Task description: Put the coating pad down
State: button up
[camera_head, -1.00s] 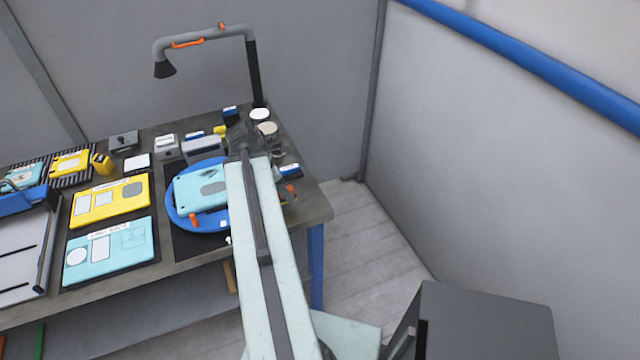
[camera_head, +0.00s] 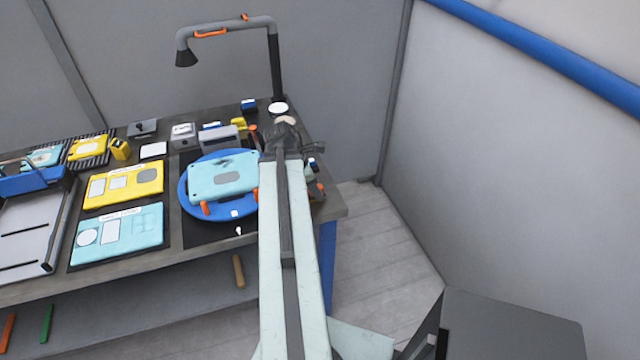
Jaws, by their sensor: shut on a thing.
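My gripper (camera_head: 284,135) is at the far end of my pale arm, over the right back part of the workbench (camera_head: 225,258). It is seen from behind and is shut on the coating pad. The pad itself is hidden by the gripper and wrist, so its height above the bench cannot be told. A pale round top (camera_head: 287,120) shows just behind the gripper, partly covered. A white round disc (camera_head: 278,108) lies behind that, near the lamp post.
Left of my gripper, a light-blue panel (camera_head: 222,178) lies on a blue round plate (camera_head: 190,211). A grey block (camera_head: 219,136) and small items stand behind it. Small blue and orange items (camera_head: 318,187) sit at the right edge. A bent lamp (camera_head: 274,60) rises behind.

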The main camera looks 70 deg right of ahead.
jog(key=shift+s+f, duration=0.1)
jog(key=o, duration=1.2)
jog(key=shift+r+p, duration=0.35)
jog(key=shift+r, duration=0.15)
jog(key=p+v, duration=1)
jog(key=v, duration=0.1)
jog(key=shift+r, duration=0.15)
